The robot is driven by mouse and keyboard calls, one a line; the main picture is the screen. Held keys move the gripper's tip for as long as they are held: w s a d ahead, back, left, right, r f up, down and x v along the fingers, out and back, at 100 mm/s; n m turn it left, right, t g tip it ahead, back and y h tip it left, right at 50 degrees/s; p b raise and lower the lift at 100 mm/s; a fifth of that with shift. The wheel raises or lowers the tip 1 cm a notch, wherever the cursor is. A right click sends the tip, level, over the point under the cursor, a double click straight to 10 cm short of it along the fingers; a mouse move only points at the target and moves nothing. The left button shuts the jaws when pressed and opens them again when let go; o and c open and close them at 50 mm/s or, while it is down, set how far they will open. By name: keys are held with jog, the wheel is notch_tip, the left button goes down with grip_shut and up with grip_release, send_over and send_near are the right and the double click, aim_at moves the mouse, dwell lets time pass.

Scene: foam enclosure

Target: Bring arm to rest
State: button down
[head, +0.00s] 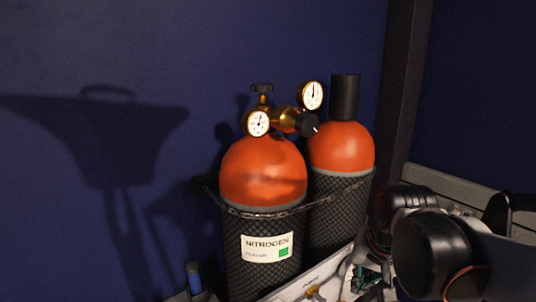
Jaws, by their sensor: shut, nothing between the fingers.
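Black rounded links of my arm (432,255) fill the lower right of the head view, folded close to the camera. My gripper's fingers do not show in this view. The arm links hide part of what lies behind them at the lower right.
Two orange gas cylinders in black mesh stand against the dark blue wall. The front one (262,172), labelled NITROGEN, carries a brass regulator with gauges (284,119); the rear one (342,148) has a black cap. A chain (262,213) spans them. A dark post (401,85) rises right.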

jog(key=s+n+t, duration=0.3)
jog(key=s+n, duration=0.1)
jog(key=s, duration=0.6)
jog(key=shift+n, duration=0.3)
jog(key=shift+r, duration=0.1)
